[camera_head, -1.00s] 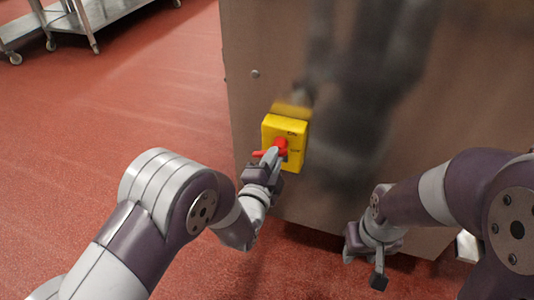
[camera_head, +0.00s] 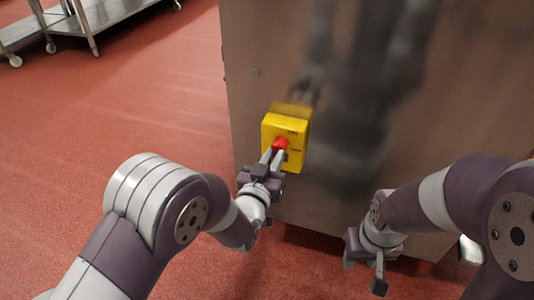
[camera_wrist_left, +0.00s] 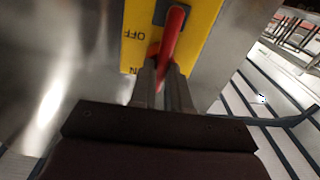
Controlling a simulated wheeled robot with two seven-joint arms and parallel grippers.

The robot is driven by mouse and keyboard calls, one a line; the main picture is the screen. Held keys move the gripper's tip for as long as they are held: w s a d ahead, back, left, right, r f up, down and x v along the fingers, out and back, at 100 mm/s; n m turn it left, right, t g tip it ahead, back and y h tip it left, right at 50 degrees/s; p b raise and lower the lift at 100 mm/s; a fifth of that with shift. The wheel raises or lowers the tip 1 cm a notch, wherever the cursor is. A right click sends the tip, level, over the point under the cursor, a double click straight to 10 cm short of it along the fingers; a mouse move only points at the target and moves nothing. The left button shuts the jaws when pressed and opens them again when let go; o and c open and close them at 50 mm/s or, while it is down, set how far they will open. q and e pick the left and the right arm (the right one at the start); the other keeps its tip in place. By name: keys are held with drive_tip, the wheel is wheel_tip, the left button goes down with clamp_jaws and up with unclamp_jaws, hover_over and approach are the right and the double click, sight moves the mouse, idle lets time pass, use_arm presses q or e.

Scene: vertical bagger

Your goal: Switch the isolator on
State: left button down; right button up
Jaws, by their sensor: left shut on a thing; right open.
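The isolator is a yellow box (camera_head: 298,128) with a red handle (camera_head: 280,143), on the steel side of the machine. My left gripper (camera_head: 274,156) is at its front, shut on the red handle. In the left wrist view the handle (camera_wrist_left: 173,32) runs up from between the fingers (camera_wrist_left: 163,76), slightly tilted. Upside-down OFF and ON labels show on the yellow face (camera_wrist_left: 133,50) left of it; the ON label is partly cut off by my gripper. My right gripper (camera_head: 363,272) is open and empty, low at the right, apart from the isolator.
The steel cabinet (camera_head: 350,195) fills the middle and right. Red floor (camera_head: 130,110) lies free at the left. A wheeled steel trolley (camera_head: 95,15) stands far off at the top left.

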use_arm(q)
drive_tip(key=c, duration=0.9)
unclamp_jaws()
drive_tip(key=shift+c, duration=0.2)
drive_tip(key=p+v, duration=0.1)
drive_tip(key=v, duration=0.3)
drive_tip(key=shift+s+a, duration=0.2)
drive_tip(key=shift+s, duration=0.3)
drive_tip(key=p+v, duration=0.2)
drive_tip(key=v, duration=1)
drive_tip(key=shift+s, duration=0.35)
